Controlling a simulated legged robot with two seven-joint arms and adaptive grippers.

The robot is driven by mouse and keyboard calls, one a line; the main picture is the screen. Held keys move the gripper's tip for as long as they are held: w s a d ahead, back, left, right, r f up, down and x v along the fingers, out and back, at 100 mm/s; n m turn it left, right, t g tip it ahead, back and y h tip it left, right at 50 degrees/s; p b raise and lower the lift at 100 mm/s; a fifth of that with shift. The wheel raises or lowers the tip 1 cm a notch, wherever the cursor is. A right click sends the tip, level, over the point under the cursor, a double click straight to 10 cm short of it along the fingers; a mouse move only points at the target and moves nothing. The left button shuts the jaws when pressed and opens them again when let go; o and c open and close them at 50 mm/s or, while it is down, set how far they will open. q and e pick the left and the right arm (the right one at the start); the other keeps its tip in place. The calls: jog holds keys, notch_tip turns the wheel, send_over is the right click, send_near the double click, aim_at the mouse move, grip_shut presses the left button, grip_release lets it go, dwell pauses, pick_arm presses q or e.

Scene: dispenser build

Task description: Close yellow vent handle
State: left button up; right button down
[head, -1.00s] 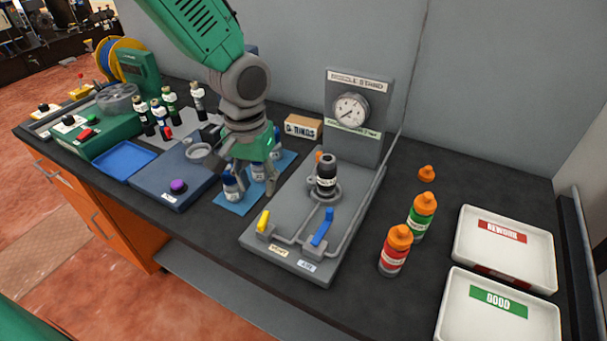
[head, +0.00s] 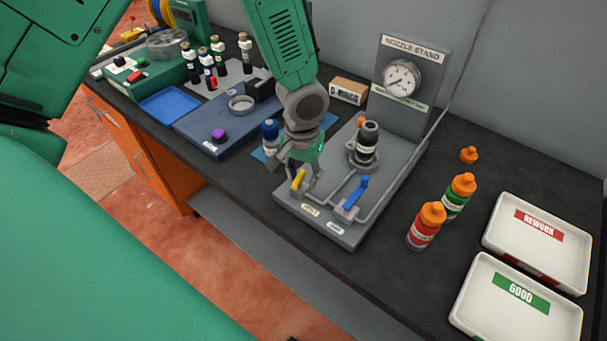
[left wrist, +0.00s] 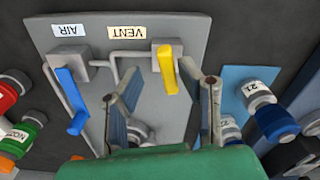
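The yellow vent handle (head: 299,179) stands on the front left of the grey nozzle stand base (head: 338,232), behind the VENT label. In the left wrist view the yellow handle (left wrist: 167,70) lies between the two spread fingers, nearer the right one, with a gap to the left one. My left gripper (head: 304,184) is open and hangs over the handle. It also shows in the left wrist view (left wrist: 160,90). Whether a finger touches the handle cannot be told. My right gripper is not in view.
The blue air handle (head: 356,191) is just right of the yellow one. A black bottle (head: 367,143) stands in the stand's holder behind. A blue-capped bottle (head: 270,134) is close left of my gripper. Red (head: 425,229) and green (head: 457,197) bottles stand right.

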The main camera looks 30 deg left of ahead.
pick_arm(q)
jog(key=shift+a+f, duration=0.35)
jog(key=shift+a, duration=0.4)
jog(key=c, duration=0.6)
jog(key=shift+d, duration=0.5)
grip_shut()
jog(key=shift+a+r+m+p, duration=0.1)
jog(key=shift+r+m+p, duration=0.1)
jog(key=shift+m+p, duration=0.35)
jog(key=shift+a+f+m+p, duration=0.1)
jog(key=shift+a+m+p, duration=0.15)
jog(key=shift+m, duration=0.6)
jog(key=shift+d, duration=0.15)
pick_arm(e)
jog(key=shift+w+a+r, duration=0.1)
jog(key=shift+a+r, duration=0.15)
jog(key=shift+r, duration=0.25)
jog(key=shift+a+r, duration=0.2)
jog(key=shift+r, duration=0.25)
pick_arm(q)
jog(key=shift+w+d, duration=0.1)
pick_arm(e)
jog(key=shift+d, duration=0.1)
